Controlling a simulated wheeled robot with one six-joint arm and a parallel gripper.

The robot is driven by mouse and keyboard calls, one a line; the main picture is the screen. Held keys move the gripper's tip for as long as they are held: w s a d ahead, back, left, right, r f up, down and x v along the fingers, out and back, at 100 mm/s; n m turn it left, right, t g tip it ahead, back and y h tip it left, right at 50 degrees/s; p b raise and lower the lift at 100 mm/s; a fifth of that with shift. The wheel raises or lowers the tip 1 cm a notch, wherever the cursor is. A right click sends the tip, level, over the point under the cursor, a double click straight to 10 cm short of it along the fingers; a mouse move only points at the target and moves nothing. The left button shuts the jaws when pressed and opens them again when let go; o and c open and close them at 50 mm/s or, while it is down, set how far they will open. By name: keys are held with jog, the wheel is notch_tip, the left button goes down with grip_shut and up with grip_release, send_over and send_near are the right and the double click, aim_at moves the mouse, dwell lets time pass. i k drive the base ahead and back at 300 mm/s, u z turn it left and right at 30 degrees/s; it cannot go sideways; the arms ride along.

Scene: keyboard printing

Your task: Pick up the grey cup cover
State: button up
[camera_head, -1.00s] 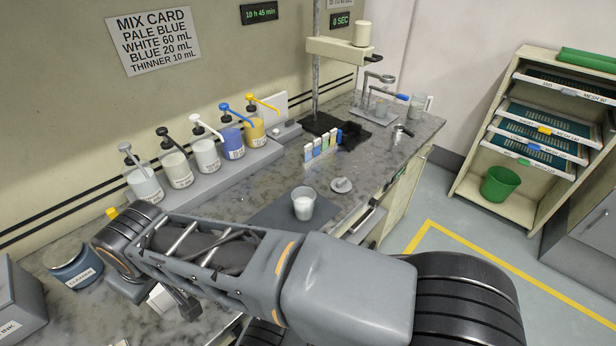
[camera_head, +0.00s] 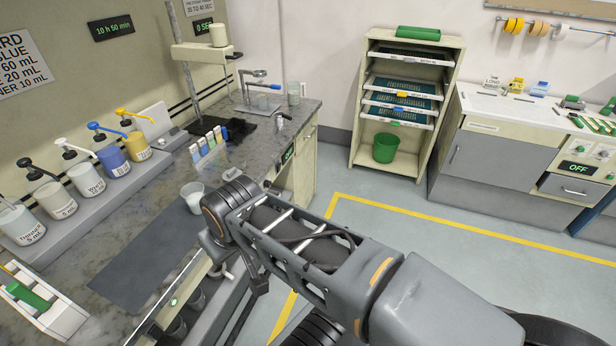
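A whitish translucent cup (camera_head: 192,196) stands upright on the dark grey mat (camera_head: 140,262) on the bench, just left of my arm's dark round joint. My arm crosses the lower middle of the view. I cannot make out my gripper or its fingers; the far end of the arm is hidden behind its nearer links.
Pump bottles (camera_head: 110,155) line the back of the marbled bench (camera_head: 165,185). A lamp-like stand (camera_head: 200,48) and small colored strips (camera_head: 208,145) are farther along. A shelf rack (camera_head: 405,105) with a green bin (camera_head: 385,147) stands beyond. Open floor (camera_head: 400,225) lies right of the bench.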

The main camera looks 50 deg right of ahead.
aim_at(229, 175)
jog(key=z, duration=0.15)
jog(key=k, duration=0.1)
jog(key=z, duration=0.05)
jog(key=i, duration=0.85)
jog(key=z, duration=2.15)
jog(key=i, duration=1.95)
jog(key=u, duration=3.3)
